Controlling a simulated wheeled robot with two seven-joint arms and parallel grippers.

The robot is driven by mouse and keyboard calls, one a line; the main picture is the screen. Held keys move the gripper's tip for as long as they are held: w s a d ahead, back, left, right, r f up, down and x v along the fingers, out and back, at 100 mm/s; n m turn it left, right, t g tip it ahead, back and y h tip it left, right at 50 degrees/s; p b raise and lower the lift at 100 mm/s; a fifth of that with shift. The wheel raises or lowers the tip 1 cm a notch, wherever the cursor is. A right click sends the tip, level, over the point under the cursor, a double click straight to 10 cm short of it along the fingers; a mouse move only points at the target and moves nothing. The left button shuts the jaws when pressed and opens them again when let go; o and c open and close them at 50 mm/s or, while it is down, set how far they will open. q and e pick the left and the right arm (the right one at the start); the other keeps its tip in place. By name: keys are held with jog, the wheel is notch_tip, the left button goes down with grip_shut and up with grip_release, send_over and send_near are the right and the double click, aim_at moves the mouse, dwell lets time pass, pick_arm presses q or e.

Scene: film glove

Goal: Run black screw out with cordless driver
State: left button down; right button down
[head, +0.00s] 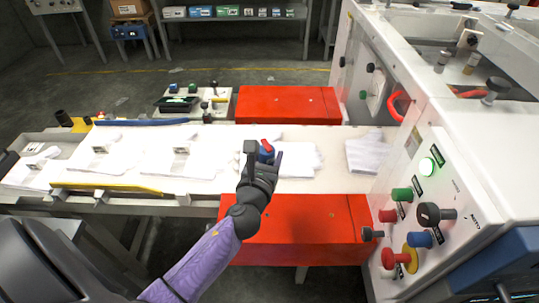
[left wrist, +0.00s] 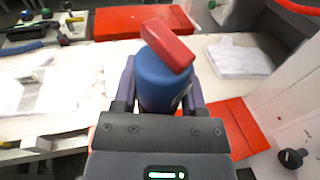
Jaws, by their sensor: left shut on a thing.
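My left gripper (head: 263,160) is shut on a blue cylinder with a red bar across its top, held above the white work surface. In the left wrist view the blue and red thing (left wrist: 160,78) sits between the fingers of the gripper (left wrist: 158,98). I cannot tell whether it is the cordless driver. A large black knob-like piece (head: 434,215) sticks out of the white machine's panel at right. A smaller black one (head: 371,233) is at the panel's lower left. I cannot tell which, if either, is the black screw. My right gripper is not in view.
The white machine (head: 455,150) stands at right, with green, red, blue and yellow knobs. Red covers (head: 290,105) lie behind and in front (head: 300,230) of the white surface (head: 230,140). White folded gloves or cloths (head: 368,153) lie along it.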

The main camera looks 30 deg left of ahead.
pick_arm(q)
notch_tip(320, 180, down, 5)
jog(key=b, duration=0.4)
jog(key=shift+f+b, duration=0.75)
